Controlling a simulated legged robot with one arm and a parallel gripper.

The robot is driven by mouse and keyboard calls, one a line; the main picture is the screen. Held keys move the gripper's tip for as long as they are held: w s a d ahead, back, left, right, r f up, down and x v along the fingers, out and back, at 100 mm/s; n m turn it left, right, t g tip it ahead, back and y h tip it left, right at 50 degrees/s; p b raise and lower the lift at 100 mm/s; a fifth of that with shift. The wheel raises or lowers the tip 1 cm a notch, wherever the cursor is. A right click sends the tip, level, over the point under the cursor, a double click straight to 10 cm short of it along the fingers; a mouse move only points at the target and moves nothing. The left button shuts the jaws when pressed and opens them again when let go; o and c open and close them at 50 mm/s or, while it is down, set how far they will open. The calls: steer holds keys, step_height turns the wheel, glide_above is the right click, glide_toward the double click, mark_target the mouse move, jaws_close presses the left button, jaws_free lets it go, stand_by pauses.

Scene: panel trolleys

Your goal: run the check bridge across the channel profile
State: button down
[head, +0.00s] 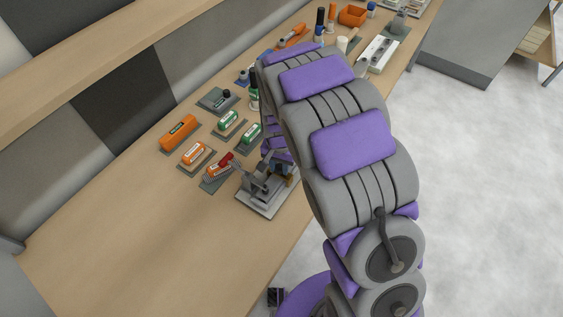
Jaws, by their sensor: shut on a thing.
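My arm bends over the bench and comes down behind its own links. My gripper (279,165) shows only in part, low over a grey fixture plate (268,207) at the bench's front edge. It is shut on a small dark piece, which I take to be the check bridge; its outline is mostly hidden by my arm. The channel profile seems to be the grey metal part (257,187) on the plate. I cannot tell whether the bridge touches it.
Orange, green and white blocks (193,152) lie on dark mats left of the fixture. Bottles, an orange bin (352,16) and a white strip (377,54) are farther along. The near-left bench (130,240) is clear.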

mark_target(279, 166)
steer(key=c, duration=0.8)
jaws_free()
steer(key=shift+a, duration=0.15)
step_height(279, 166, up, 17)
steer(key=p, duration=0.2)
steer(key=shift+w+r+p, duration=0.1)
steer(key=shift+r+p, duration=0.05)
steer(key=shift+p, duration=0.25)
